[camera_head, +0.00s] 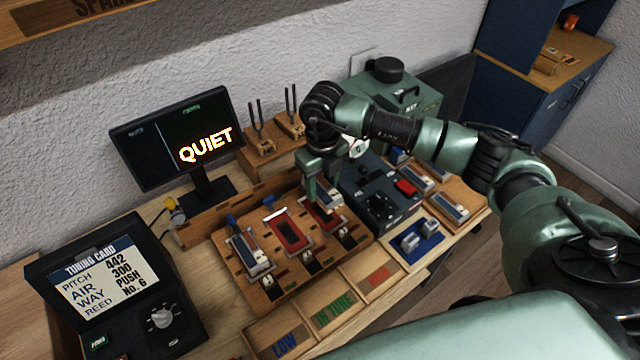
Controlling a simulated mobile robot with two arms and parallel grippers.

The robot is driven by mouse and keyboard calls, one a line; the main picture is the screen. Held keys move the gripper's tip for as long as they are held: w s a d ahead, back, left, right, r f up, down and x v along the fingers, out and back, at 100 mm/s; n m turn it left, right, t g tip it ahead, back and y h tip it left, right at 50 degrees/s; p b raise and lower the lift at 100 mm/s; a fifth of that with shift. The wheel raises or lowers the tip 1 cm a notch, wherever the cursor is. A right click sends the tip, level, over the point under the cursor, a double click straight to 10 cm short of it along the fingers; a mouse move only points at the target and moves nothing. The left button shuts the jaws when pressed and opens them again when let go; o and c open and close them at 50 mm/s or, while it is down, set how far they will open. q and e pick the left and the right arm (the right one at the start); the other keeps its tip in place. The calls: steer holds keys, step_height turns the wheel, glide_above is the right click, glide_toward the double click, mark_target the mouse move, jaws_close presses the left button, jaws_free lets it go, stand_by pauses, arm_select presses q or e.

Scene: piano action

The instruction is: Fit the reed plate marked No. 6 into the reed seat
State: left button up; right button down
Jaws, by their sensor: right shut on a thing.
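A wooden board (276,272) in the middle of the bench carries a row of slots. A silver plate (248,254) lies in its left slot. The middle slot is a red-framed opening (289,233) that looks empty. My right gripper (323,190) points down over the right slot, shut on a small silver and dark reed plate (328,194). The plate is at or just above that red-edged slot; I cannot tell whether it touches. Its number is too small to read. The tuning card (110,277) reads reed No. 6. My left gripper is not in view.
A dark control box (380,195) with a red button stands close right of my gripper. More plates (449,207) lie in wooden holders at the right. Tuning forks (258,130) and a monitor (175,138) reading QUIET stand behind. Labelled trays (333,310) are in front.

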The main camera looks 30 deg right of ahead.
steer(key=b, duration=0.3)
glide_above(322, 212)
steer(key=shift+w+f, duration=0.1)
steer(key=shift+f, duration=2.3)
steer(key=shift+f+b, duration=0.5)
steer(key=shift+f, duration=0.15)
steer(key=shift+b, duration=0.3)
steer(key=shift+f+b, duration=0.55)
steer(key=shift+b, duration=0.15)
steer(key=c, duration=0.7)
jaws_free()
steer(key=shift+o, duration=0.2)
